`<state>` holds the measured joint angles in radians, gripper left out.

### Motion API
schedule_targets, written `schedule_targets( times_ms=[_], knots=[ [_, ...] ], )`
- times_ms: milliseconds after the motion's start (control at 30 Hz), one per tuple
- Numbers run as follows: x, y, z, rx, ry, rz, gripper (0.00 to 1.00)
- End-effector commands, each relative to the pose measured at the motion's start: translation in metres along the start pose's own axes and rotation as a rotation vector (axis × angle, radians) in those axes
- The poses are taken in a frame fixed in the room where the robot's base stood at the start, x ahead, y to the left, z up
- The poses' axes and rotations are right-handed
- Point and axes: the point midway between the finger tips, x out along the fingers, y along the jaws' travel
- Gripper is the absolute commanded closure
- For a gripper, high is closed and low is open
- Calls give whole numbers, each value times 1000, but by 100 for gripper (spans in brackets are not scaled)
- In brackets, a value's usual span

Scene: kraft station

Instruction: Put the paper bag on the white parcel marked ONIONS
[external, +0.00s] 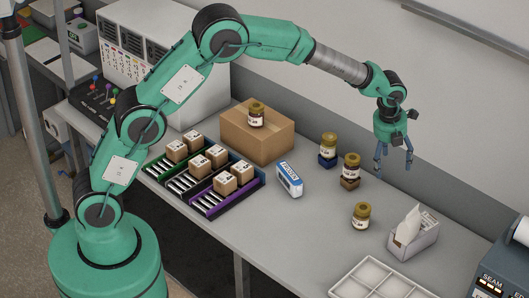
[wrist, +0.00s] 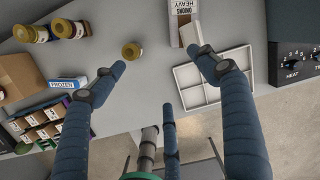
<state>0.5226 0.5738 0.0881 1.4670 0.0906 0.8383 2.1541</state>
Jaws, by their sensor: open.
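The white parcel marked ONIONS (external: 429,233) lies at the right of the bench; its label, with HEAVY, shows upside down at the top of the wrist view (wrist: 183,9). A pale upright paper bag (external: 406,226) overlaps the parcel's left part in the external view. It appears to rest on the parcel's top, but I cannot tell for sure. In the wrist view the bag (wrist: 194,34) is partly covered by a finger. My gripper (external: 394,164) is open and empty, high above the bench and behind the parcel; its fingers are spread in the wrist view (wrist: 164,68).
A cardboard box (external: 265,137) with a jar on top stands mid-bench. Several jars, including one (external: 361,215) left of the parcel, stand nearby. A FROZEN pack (external: 289,179) lies beside racks of small boxes. A divided white tray (external: 372,281) and a sealing machine (external: 497,280) flank the front right.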

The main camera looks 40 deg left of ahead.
Motion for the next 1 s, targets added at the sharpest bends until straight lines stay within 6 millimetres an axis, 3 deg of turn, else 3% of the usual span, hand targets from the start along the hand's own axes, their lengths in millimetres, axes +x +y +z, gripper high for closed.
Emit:
schedule_targets(
  times_ms=[33, 100, 500, 767, 1000],
  knots=[
    [-20, 14, 6, -63, -7, -7, 26],
    [-42, 31, 12, -151, -13, -15, 26],
    [-155, 138, 22, -657, -38, -62, 26],
    [-215, 211, 11, -983, -48, -100, 26],
    [-260, 278, -11, -1282, -52, -141, 26]
  ],
)
